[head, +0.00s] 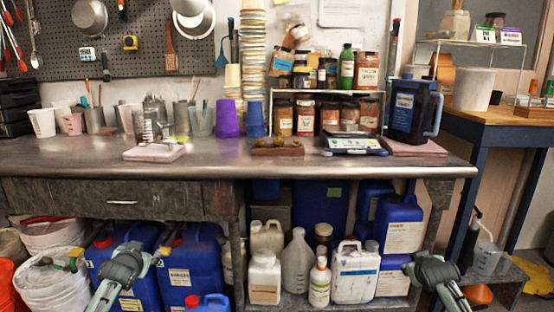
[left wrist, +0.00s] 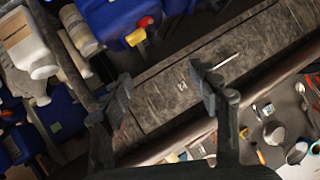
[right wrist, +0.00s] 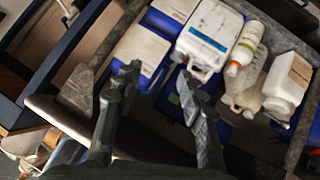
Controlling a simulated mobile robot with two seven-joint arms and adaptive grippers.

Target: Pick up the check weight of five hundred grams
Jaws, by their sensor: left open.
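A wooden block (head: 277,151) with small brass-coloured weights (head: 292,143) sits near the middle of the metal worktop. I cannot read any mass marking, so I cannot tell which is five hundred grams. A digital scale (head: 352,146) stands to their right. My left gripper (head: 150,256) is low in front of the bench, below the worktop and apart from the weights; its empty, open fingers show in the left wrist view (left wrist: 163,84). My right gripper (head: 437,268) is low at the right; its fingers stand apart and empty in the right wrist view (right wrist: 158,80).
A pink slab (head: 154,153) lies left of the block. Cups, a purple tumbler (head: 228,121), a jar rack and a dark blue jug (head: 411,112) line the back. The worktop's front edge (head: 200,165) overhangs drawers and canisters. A wooden side table (head: 500,121) stands right.

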